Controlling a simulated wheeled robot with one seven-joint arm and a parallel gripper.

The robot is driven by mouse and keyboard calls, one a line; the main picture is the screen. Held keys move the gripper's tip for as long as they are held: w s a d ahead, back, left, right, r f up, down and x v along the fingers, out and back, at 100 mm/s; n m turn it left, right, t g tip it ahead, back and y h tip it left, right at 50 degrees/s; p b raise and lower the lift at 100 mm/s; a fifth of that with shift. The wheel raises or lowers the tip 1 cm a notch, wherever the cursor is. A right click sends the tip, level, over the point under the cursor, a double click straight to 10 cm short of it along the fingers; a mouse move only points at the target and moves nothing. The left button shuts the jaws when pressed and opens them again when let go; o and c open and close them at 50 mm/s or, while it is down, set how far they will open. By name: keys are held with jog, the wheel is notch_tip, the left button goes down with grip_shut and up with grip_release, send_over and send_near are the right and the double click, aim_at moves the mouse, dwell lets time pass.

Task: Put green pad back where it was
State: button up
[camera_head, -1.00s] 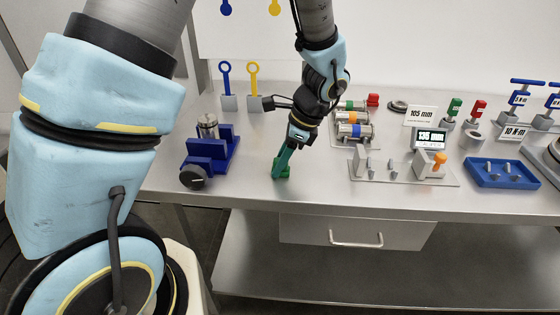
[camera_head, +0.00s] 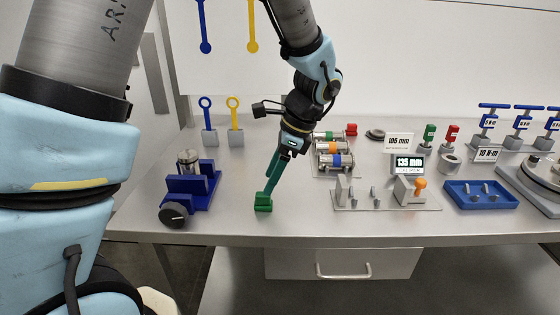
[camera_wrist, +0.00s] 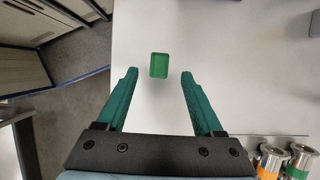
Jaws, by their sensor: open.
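The green pad (camera_head: 263,202) is a small block lying on the steel table, near the front edge and right of the blue vise-like fixture. In the wrist view the green pad (camera_wrist: 159,65) shows a rectangular top with a raised rim. My gripper (camera_head: 267,192) has dark green fingers and points down just above the pad. In the wrist view my gripper (camera_wrist: 160,73) is open, with the pad between its fingertips in the picture and clear space on both sides. Nothing is held. Whether a fingertip touches the pad cannot be told from the head view.
The blue fixture (camera_head: 195,184) with a metal cylinder stands left of the pad. Metal cylinders with coloured bands (camera_head: 334,148) lie behind right. A measuring fixture (camera_head: 385,195) and a blue tray (camera_head: 481,195) stand farther right. Bare table surrounds the pad.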

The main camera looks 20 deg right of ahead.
jog(key=v, duration=0.5)
jog(key=shift+d+r+b, duration=0.1)
jog(key=shift+r+b, duration=0.2)
jog(key=shift+r, duration=0.1)
jog(key=shift+s, duration=0.1)
